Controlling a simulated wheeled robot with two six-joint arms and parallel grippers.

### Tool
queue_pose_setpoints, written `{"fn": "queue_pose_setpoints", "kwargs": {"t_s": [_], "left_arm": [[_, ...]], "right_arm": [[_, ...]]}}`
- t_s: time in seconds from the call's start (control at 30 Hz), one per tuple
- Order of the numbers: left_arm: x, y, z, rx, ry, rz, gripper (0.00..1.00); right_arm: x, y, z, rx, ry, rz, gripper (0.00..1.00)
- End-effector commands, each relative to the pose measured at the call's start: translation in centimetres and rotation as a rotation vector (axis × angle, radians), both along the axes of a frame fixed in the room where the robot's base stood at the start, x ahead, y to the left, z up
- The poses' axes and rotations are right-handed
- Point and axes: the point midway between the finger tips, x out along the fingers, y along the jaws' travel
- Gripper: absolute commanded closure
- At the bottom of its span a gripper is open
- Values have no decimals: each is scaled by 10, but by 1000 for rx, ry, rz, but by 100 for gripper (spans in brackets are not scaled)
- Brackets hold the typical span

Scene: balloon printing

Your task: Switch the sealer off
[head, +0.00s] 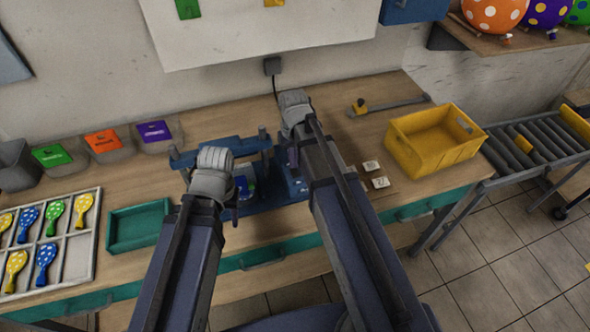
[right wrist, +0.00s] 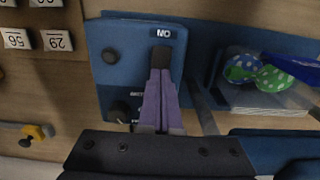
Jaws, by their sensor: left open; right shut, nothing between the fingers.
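The blue sealer (head: 288,190) stands on the workbench, partly hidden behind my arms in the head view. In the right wrist view its blue panel (right wrist: 122,75) carries a dark switch (right wrist: 160,53) beside a label reading ON, upside down in this view. My right gripper (right wrist: 160,72) is shut and empty, its purple fingertips at the switch's near end; I cannot tell whether they touch it. It also shows in the head view (head: 292,160). My left gripper (head: 236,200) is open in front of the sealer's left part.
Blue and green dotted balloons (right wrist: 258,74) lie at the sealer, right of the panel. A yellow crate (head: 432,155) stands right of my right arm, with number tiles (head: 376,175) between. A green tray (head: 138,226) and a balloon rack (head: 72,262) are at left.

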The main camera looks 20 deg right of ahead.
Motion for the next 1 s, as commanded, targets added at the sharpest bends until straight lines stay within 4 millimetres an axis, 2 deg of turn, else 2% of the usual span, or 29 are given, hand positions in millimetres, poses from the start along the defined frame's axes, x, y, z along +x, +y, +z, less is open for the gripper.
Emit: {"fn": "queue_pose_setpoints", "kwargs": {"t_s": [0.1, 0.7, 1.0], "left_arm": [[0, 0, 14, 0, 0, -1, 50], [0, 0, 59, -1, 0, 1, 50], [0, 0, 61, -1, 0, 3, 50]], "right_arm": [[0, 0, 14, 0, 0, 0, 100], [0, 0, 59, 0, 0, 0, 100], [0, 0, 61, 0, 0, 0, 100]]}}
